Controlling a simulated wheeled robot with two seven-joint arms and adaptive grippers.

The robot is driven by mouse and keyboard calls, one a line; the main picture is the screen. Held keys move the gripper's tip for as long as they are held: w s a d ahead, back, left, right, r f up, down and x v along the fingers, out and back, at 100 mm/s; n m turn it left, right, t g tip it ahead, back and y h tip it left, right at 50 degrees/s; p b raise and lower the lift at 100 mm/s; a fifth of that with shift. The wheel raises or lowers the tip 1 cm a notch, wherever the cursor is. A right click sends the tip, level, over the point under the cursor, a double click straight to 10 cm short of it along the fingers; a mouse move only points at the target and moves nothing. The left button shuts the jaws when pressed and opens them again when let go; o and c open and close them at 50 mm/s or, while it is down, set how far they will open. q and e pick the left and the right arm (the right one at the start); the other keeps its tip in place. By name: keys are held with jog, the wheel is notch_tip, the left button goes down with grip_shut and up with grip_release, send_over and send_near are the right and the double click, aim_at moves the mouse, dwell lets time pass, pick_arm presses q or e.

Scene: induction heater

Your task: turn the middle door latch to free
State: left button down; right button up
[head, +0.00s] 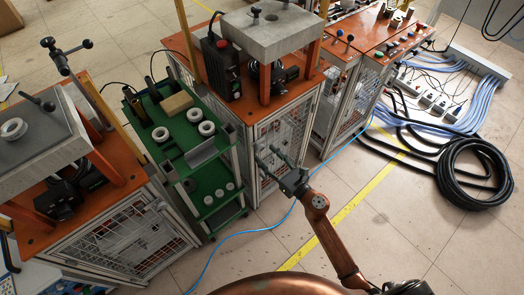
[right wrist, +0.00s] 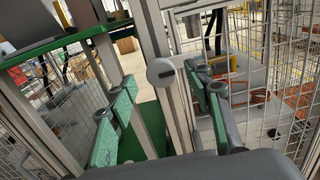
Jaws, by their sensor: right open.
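The middle machine's mesh door (head: 285,140) is in the head view, below its orange top. My right gripper (head: 269,156) is close in front of this door, with its fingers spread apart. In the right wrist view, the green-padded fingers of the gripper (right wrist: 163,82) stand on either side of a pale door post. A grey rounded piece (right wrist: 160,71), which looks like the door latch, sits on the post between the fingers. I cannot tell whether the fingers touch it. The latch is too small to make out in the head view. My left gripper is out of view.
A green shelf cart (head: 165,150) with white rings stands left of the middle machine. Another orange-topped machine (head: 110,215) is at the left. A blue cable (head: 235,235) crosses the floor. A black hose coil (head: 475,172) lies at the right.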

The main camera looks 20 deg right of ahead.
aim_at(261, 149)
jog(key=shift+x, duration=1.6)
jog(key=c, duration=1.1)
